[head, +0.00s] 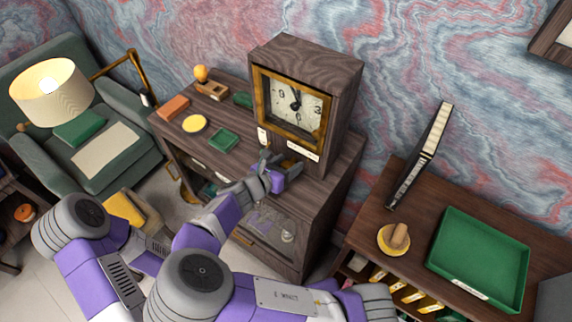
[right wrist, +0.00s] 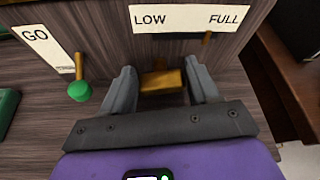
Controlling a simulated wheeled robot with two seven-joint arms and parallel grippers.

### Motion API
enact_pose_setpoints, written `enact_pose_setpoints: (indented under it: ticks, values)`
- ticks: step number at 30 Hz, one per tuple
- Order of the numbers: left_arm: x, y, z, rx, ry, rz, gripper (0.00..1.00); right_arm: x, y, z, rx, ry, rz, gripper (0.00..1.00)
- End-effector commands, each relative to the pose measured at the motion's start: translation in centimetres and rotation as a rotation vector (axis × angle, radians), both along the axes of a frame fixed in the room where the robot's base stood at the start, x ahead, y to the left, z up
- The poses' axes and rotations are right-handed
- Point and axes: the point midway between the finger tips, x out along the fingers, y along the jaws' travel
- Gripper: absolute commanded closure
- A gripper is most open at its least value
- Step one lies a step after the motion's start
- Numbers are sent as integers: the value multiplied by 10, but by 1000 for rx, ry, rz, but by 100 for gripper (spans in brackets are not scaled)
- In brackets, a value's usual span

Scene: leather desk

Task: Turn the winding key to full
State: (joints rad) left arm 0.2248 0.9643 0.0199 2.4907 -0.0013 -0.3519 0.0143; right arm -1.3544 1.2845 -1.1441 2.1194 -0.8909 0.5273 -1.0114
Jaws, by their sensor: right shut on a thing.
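A dark wooden clock (head: 338,95) with a brass-framed dial (head: 293,103) stands on a wooden cabinet. My right gripper (head: 280,163) is at the clock's base. In the right wrist view its two grey fingers (right wrist: 161,84) are shut on the brass winding key (right wrist: 162,81), one on each side. The key sits below the plate, between the two words; its exact angle is hard to tell. My left gripper is not in view.
A green-knobbed lever (right wrist: 79,90) stands beside the GO plate (right wrist: 42,47), left of the key. A green dish (head: 223,139), yellow dish (head: 194,123) and orange block (head: 173,107) lie left of the clock. A green tray (head: 478,292) is on the right desk.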

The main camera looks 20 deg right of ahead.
Motion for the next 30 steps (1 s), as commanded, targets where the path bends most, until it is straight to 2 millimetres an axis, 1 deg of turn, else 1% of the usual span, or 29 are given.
enact_pose_setpoints:
  ticks: [1,6,12,18,29,30]
  values:
    - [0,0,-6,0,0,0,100,-1,0,-2,20,-26,0,70]
    - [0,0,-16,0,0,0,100,-2,0,-3,85,-109,2,70]
    - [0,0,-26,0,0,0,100,-3,-1,-2,135,-173,1,70]
    - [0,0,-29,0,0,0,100,-3,-2,-1,157,-199,1,70]
    - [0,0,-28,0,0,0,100,-3,-1,-1,161,-202,1,70]
    - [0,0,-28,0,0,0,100,-3,-1,-1,161,-202,1,38]
